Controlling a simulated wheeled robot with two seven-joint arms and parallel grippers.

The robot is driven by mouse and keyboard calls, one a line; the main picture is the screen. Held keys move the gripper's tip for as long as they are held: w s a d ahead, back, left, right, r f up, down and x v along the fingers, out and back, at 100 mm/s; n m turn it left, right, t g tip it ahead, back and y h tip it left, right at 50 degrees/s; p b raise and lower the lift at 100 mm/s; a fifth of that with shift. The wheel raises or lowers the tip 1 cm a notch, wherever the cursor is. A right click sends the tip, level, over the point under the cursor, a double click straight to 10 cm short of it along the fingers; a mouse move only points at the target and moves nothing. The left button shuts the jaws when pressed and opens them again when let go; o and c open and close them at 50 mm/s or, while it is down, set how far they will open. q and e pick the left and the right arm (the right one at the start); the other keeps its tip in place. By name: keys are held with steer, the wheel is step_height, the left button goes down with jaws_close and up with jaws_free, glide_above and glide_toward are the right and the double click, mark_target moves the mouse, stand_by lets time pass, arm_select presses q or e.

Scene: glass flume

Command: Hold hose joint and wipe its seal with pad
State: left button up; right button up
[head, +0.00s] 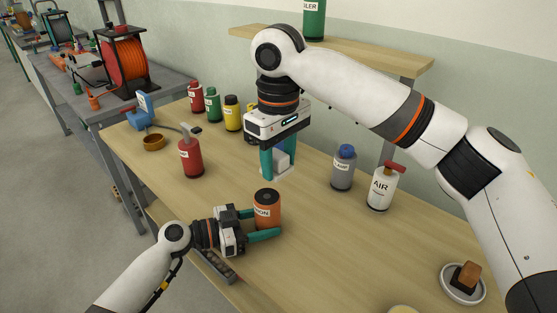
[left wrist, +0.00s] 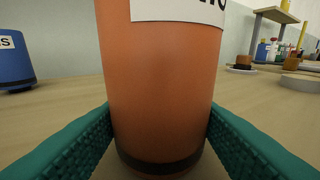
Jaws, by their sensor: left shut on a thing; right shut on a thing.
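The hose joint (head: 266,212) is an upright orange cylinder with a dark top and a white label, of which "ION" is readable. It stands on the wooden table. My left gripper (head: 262,224) is shut around its sides with teal fingers, and the hose joint (left wrist: 165,85) fills the middle of the left wrist view. My right gripper (head: 279,167) points down, behind and above the hose joint, shut on a whitish pad (head: 282,159). The pad is apart from the joint's top. The seal cannot be made out clearly.
A red bottle (head: 191,158) stands left of the right gripper. A grey bottle (head: 342,170) and a white AIR bottle (head: 382,188) stand to the right. A plate (head: 449,289) with a brown block is at the right front.

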arm_select(q)
steer(key=o, duration=0.8)
steer(key=shift+o, duration=0.2)
steer(key=shift+a, duration=0.1)
